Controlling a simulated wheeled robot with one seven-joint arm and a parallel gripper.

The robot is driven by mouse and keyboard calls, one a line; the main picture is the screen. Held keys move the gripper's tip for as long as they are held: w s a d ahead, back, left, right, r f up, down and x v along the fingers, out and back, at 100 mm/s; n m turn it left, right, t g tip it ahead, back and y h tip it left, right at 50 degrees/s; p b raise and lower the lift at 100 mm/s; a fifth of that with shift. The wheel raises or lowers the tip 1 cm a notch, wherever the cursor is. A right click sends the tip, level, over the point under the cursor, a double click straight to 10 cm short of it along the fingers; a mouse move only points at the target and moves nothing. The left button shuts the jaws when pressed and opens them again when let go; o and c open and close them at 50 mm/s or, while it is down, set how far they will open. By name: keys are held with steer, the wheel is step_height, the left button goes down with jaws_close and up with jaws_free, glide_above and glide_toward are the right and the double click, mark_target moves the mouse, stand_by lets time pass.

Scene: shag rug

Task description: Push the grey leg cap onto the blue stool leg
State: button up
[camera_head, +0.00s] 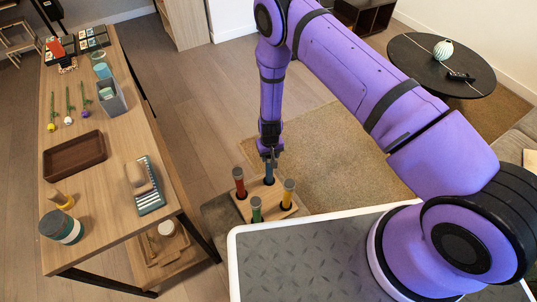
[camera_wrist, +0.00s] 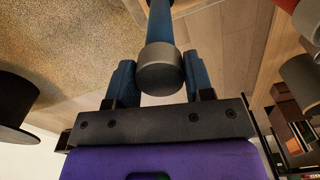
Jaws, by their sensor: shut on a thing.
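The upturned wooden stool (camera_head: 271,200) has red (camera_head: 240,188), green (camera_head: 256,214), yellow (camera_head: 287,199) and blue (camera_head: 269,174) legs pointing up. The red, green and yellow legs have grey tops. My gripper (camera_head: 269,157) is over the blue leg, pointing down. In the wrist view, my gripper (camera_wrist: 160,80) is shut on the grey leg cap (camera_wrist: 160,72), with a finger on each side. The blue leg (camera_wrist: 159,22) lines up with the cap and appears to meet it. How far the cap sits on the leg is hidden.
The stool rests on a dark low support (camera_head: 221,216) beside my base. A long wooden table (camera_head: 110,158) at left holds a brown tray (camera_head: 75,155), a grey bin (camera_head: 111,98) and other items. A rug (camera_head: 340,165) and a round black table (camera_head: 415,65) lie beyond.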

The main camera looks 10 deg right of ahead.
steer(key=shift+f, duration=0.4)
steer(key=o, duration=1)
steer(key=shift+c, duration=0.2)
steer(key=shift+r, duration=0.15)
step_height(320, 180, up, 11)
steer(key=shift+f, duration=0.2)
steer(key=shift+s, duration=0.1)
